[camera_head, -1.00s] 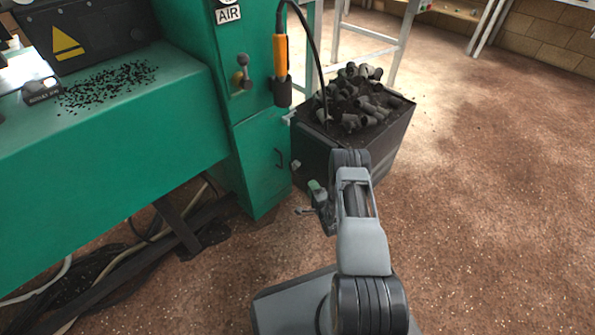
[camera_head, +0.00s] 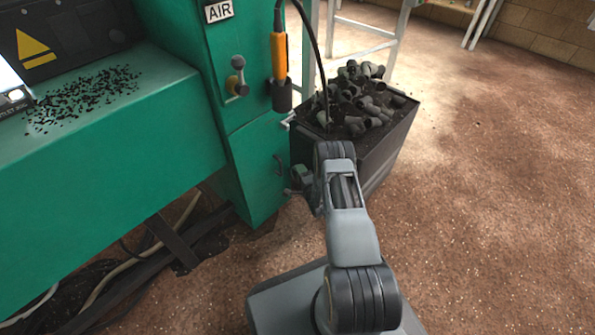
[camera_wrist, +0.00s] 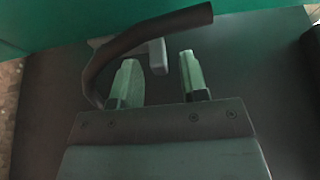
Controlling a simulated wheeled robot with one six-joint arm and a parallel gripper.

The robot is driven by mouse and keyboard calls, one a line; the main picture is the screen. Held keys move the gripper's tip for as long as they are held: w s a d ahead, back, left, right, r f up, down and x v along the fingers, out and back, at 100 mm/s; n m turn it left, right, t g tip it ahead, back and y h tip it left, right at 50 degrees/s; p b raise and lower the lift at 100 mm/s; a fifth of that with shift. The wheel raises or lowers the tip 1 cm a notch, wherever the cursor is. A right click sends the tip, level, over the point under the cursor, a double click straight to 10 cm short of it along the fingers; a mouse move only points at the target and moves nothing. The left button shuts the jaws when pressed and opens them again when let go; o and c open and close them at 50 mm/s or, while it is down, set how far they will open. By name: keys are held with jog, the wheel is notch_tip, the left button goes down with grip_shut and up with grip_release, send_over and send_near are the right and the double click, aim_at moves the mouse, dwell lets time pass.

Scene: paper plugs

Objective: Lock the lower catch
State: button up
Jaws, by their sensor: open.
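In the wrist view my gripper (camera_wrist: 159,70) is open, with its two pale green fingers apart. A small grey block (camera_wrist: 157,56), possibly the catch, shows between and just beyond the fingertips. I cannot tell whether they touch it. A dark curved handle (camera_wrist: 150,32) arches around it from the left, past the fingertips. The lower catch is not clear there, perhaps hidden by my arm. A grey lever (camera_head: 237,78) sits higher on the cabinet.
A dark bin (camera_head: 385,150) heaped with dark paper plugs (camera_head: 352,95) stands close beyond my arm. An orange-handled tool (camera_head: 279,55) hangs on the cabinet with a black hose. Hoses and a beam lie under the green machine (camera_head: 100,170). The floor (camera_head: 480,210) at right is clear.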

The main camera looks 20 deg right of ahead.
jog(key=shift+w+a, duration=0.15)
jog(key=shift+a, duration=0.1)
grip_shut()
